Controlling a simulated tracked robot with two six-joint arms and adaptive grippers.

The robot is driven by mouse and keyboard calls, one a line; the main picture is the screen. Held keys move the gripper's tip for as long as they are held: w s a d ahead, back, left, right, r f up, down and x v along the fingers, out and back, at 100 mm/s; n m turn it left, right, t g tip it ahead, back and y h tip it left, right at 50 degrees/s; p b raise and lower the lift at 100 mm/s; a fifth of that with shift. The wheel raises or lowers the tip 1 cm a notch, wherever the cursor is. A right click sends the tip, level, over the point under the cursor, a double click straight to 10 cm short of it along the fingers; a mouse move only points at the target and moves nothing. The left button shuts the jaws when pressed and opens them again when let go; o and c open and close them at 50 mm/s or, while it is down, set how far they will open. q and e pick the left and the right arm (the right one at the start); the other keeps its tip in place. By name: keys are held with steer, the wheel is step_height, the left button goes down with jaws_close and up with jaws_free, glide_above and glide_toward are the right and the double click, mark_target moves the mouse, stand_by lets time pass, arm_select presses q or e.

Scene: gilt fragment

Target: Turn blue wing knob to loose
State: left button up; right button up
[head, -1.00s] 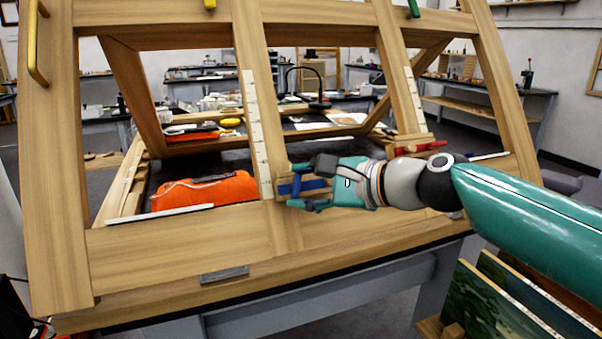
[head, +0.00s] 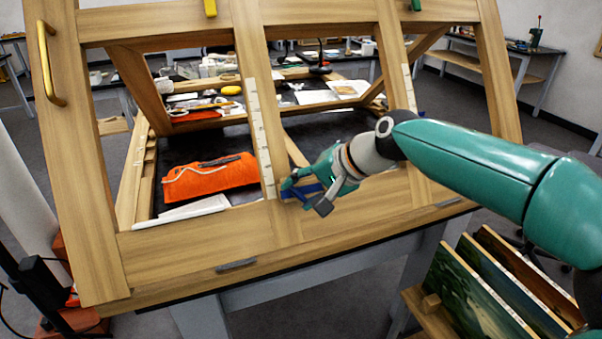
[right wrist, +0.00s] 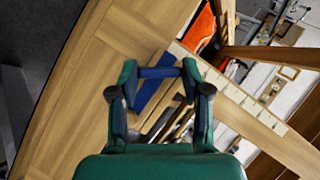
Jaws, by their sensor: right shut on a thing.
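The blue wing knob (head: 300,191) sits on the wooden frame at the foot of the middle upright, beside the white scale strip. My right gripper (head: 305,190) is shut on it, with a finger on either side. In the right wrist view the blue knob (right wrist: 157,72) spans between the two fingertips, and its blue body (right wrist: 146,95) shows below against the wood. The gripper is rolled at a slant to the frame's lower rail. Part of the knob is hidden by the fingers. My left gripper is out of view.
The big tilted wooden frame (head: 190,243) stands on the bench. An orange bag (head: 210,177) lies behind its lower left opening. A yellow knob (head: 210,8) and a green knob (head: 415,5) are on the top rail. Painted panels (head: 480,285) stand at the lower right.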

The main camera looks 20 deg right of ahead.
steer(key=n+g+h+p, duration=0.1)
steer(key=n+p, duration=0.1)
steer(key=p, duration=0.1)
steer(key=shift+s+a, duration=0.1)
steer(key=shift+a, duration=0.1)
steer(key=n+h+p, duration=0.1)
steer(key=n, duration=0.1)
steer(key=shift+a+n+g+h+p, duration=0.1)
steer(key=shift+n+g+h+p, duration=0.2)
steer(key=shift+g+p, duration=0.1)
steer(key=shift+f+n+h+p, duration=0.15)
steer(key=shift+n+h+p, duration=0.25)
steer(key=shift+n+h, duration=0.4)
steer(key=shift+a+n+h, duration=0.1)
steer(key=shift+n+h, duration=0.5)
steer(key=shift+n, duration=0.3)
steer(key=o, duration=1.2)
steer(key=shift+c, duration=0.2)
steer(key=shift+r, duration=0.2)
